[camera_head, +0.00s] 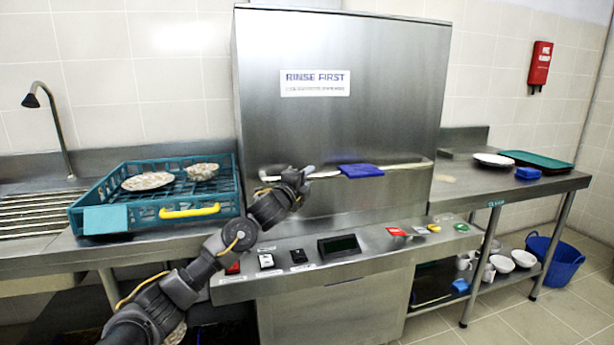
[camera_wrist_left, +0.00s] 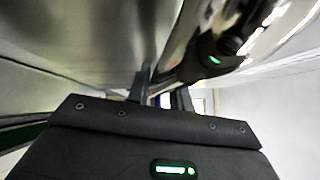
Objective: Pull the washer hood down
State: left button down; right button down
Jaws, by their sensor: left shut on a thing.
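The washer hood (camera_head: 400,100) is a tall stainless steel box with a "RINSE FIRST" label on its front. Its front comes down close to the control panel, and I see no open gap beneath it. A horizontal handle bar (camera_head: 410,165) crosses its lower front. My left gripper (camera_head: 305,174) is shut on the left part of this handle. In the left wrist view, the dark gripper fingers (camera_wrist_left: 157,92) are beside a shiny curved metal surface (camera_wrist_left: 205,40), and the contact is hard to see. My right gripper is not in view.
A blue cloth (camera_head: 361,170) hangs on the handle just right of my gripper. A teal rack (camera_head: 150,222) with dishes stands left. The control panel (camera_head: 385,247) juts out below the hood. A steel table (camera_head: 470,190) with plates and a green tray (camera_head: 537,160) is right.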

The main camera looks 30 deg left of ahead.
pick_arm(q)
jog(key=shift+d+f, duration=0.1)
jog(key=shift+f, duration=0.3)
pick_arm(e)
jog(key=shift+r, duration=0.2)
pick_arm(q)
jog(key=c, duration=1.3)
grip_release()
jog(key=shift+o, duration=0.2)
jog(key=shift+r, duration=0.1)
jog(key=shift+s, duration=0.25)
jog(key=s+f, duration=0.1)
jog(key=s, duration=0.9)
jog(key=shift+f+b, duration=0.3)
jog(key=shift+b, duration=0.15)
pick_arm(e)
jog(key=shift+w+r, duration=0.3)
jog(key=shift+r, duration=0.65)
